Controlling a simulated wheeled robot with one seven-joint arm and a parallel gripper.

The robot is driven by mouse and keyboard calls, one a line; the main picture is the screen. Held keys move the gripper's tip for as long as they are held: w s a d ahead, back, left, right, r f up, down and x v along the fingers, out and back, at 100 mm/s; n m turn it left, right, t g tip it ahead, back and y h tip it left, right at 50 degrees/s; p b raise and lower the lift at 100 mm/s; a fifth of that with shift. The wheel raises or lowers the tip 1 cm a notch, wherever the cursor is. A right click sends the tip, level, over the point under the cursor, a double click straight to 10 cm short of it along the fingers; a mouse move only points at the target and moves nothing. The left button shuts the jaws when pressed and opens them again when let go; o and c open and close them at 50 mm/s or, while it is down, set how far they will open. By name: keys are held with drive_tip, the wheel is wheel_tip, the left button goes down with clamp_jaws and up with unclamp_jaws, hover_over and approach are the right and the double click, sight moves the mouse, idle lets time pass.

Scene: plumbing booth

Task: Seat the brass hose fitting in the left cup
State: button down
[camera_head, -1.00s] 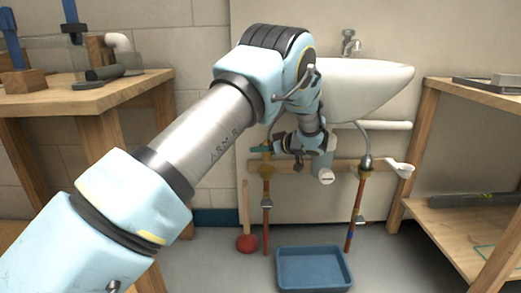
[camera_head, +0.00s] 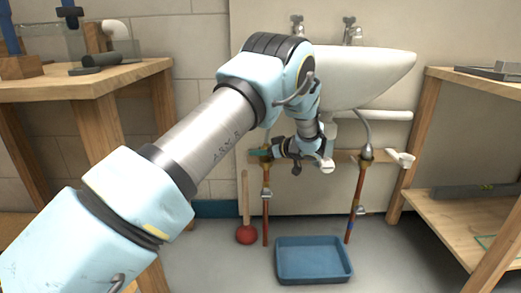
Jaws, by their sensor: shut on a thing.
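My gripper (camera_head: 264,154) is under the left part of the sink, pointing left, at the top of the left copper pipe (camera_head: 266,215). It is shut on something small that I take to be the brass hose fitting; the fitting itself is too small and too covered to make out. The left cup is at the top of the left pipe, mostly hidden by the gripper; whether the fitting touches it I cannot tell.
The white sink (camera_head: 370,78) hangs above the gripper. A wooden rail (camera_head: 345,157) runs behind the pipes. A red plunger (camera_head: 246,234) stands left of the left pipe, and a blue tray (camera_head: 314,275) lies on the floor. Wooden benches stand at both sides.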

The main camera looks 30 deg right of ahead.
drive_tip(key=shift+c, duration=1.4)
unclamp_jaws()
drive_tip(key=p+v, duration=0.3)
drive_tip(key=v, duration=0.7)
drive_tip(key=shift+s+r, duration=0.15)
drive_tip(key=shift+s, duration=0.2)
drive_tip(key=shift+d, duration=0.1)
